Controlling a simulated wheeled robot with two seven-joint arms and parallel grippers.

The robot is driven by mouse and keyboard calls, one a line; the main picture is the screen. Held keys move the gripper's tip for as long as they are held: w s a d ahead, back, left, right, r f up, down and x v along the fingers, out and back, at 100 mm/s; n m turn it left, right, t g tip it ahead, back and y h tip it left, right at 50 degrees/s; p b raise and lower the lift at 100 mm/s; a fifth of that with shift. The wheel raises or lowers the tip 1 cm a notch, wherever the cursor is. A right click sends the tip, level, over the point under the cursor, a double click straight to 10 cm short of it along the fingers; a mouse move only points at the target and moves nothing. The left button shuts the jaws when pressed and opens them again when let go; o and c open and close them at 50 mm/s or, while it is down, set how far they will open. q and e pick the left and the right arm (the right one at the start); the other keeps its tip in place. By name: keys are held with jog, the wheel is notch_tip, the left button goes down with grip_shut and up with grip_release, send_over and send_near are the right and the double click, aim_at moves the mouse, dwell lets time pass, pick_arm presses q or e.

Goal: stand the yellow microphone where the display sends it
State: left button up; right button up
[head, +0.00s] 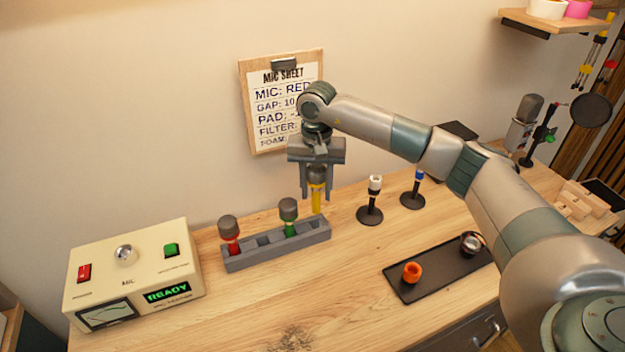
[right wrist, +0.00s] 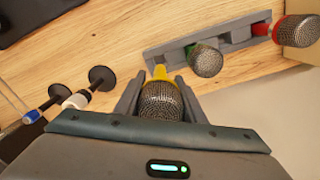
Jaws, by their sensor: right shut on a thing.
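The yellow microphone (head: 316,200) hangs upright, head up, in my right gripper (head: 317,190), which is shut on it. Its lower end is at the right end of the grey rack (head: 265,262); I cannot tell whether it touches. In the right wrist view its mesh head (right wrist: 160,101) is between the fingers. A red microphone (head: 229,235) and a green microphone (head: 289,218) stand in the rack. The cream tester box (head: 135,270) has a display (head: 167,291) reading "READY". A white-tipped stand (head: 370,212) and a blue-tipped stand (head: 413,197) are to the right. My left gripper is out of view.
A clipboard sheet (head: 270,105) on the wall reads "MIC: RED", partly hidden by my arm. A large microphone (head: 525,115) stands far right. The front-centre table is clear.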

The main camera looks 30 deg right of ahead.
aim_at(316, 212)
jog(key=shift+s, duration=0.1)
jog(key=shift+f, duration=0.1)
dwell(0.3)
jog(key=shift+f+b, duration=0.5)
jog(key=shift+f, duration=0.9)
jog(key=shift+f+b, duration=2.35)
jog(key=shift+f, duration=0.15)
jog(key=o, duration=1.5)
jog(key=shift+c, duration=0.2)
